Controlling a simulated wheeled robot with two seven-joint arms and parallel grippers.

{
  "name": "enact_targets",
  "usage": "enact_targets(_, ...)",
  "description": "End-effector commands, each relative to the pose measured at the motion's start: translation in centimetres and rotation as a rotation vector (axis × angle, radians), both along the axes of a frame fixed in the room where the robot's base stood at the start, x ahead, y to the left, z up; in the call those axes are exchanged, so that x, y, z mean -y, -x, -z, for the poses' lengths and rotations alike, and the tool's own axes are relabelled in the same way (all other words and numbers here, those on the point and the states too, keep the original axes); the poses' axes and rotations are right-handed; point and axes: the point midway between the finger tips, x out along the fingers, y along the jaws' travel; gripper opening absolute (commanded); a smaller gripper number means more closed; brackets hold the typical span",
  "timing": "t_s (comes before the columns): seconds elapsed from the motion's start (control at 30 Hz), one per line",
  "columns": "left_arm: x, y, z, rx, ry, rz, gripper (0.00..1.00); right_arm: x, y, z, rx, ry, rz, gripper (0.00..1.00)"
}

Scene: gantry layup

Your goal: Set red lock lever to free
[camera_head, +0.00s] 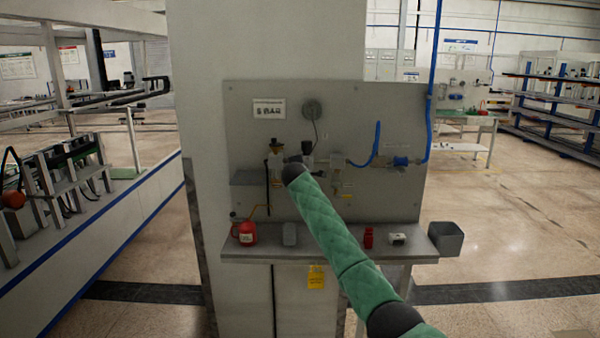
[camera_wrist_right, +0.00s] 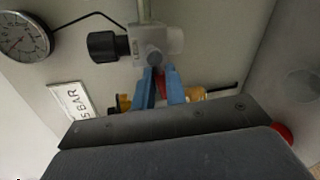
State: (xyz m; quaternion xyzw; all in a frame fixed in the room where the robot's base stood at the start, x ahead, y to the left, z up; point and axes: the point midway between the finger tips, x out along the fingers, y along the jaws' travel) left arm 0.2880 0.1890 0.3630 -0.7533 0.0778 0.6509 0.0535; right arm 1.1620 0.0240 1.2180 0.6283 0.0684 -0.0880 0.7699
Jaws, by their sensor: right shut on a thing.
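The red lever (camera_wrist_right: 161,87) shows as a small red piece between the blue fingertips of my right gripper (camera_wrist_right: 160,78) in the right wrist view. The fingers are closed on it, just below a pale valve body (camera_wrist_right: 150,50) with a black knob (camera_wrist_right: 103,46). Most of the lever is hidden by the fingers. In the head view my green-sleeved right arm reaches up to the grey panel (camera_head: 250,96), and its dark end hides the gripper and the lever. My left gripper is not in view.
A gauge (camera_wrist_right: 24,37) and a "5 BAR" sign (camera_wrist_right: 72,100) sit near the valve. Below the panel, a shelf (camera_head: 330,256) holds a red can (camera_head: 244,233), a red item (camera_head: 368,238) and a white item (camera_head: 397,239). A grey bin (camera_head: 446,238) stands at its right end.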

Motion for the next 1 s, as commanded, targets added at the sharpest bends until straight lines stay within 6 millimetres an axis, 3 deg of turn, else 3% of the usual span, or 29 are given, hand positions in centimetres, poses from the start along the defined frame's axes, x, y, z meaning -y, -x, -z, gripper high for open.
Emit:
enact_targets(0.67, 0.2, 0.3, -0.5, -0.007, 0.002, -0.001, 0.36, 0.1, 0.0, -0.1, -0.001, -0.068, 0.001, 0.0)
enact_targets(0.7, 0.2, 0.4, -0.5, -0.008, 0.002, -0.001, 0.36, 0.1, 0.0, -0.1, -0.001, -0.068, 0.001, 0.15)
enact_targets(0.8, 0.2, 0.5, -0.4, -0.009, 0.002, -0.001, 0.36, 0.1, 0.0, -0.1, -0.001, -0.068, 0.001, 0.35)
enact_targets(1.0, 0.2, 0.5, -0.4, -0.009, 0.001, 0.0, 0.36, 0.1, 0.0, -0.1, 0.0, -0.067, 0.001, 0.35)
